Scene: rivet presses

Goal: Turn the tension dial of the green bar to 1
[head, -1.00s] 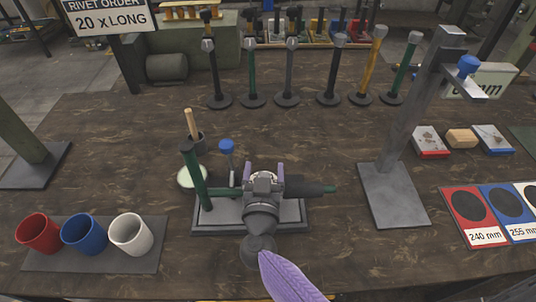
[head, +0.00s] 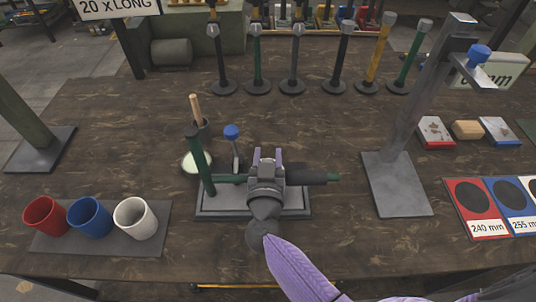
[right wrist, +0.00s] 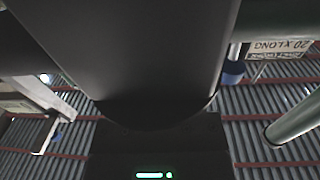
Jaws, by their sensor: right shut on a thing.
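The green bar (head: 332,177) runs level from a dark green post (head: 199,160) above a grey base plate (head: 208,214) at the front middle of the table. A thick dark sleeve (head: 302,174) sits on its right part. My right gripper (head: 267,156), with lilac fingers, is over the middle of the bar and shut on the tension dial. The dial is hidden by the gripper, so its number cannot be read. The right wrist view shows mostly a dark body close up, no dial. My left gripper is not in view.
A blue-knobbed lever (head: 232,132) stands just behind the bar. Red (head: 45,216), blue (head: 90,217) and white (head: 135,218) cups stand at front left. A grey stand (head: 396,190) rises at right. Several hammer-like tools line the back.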

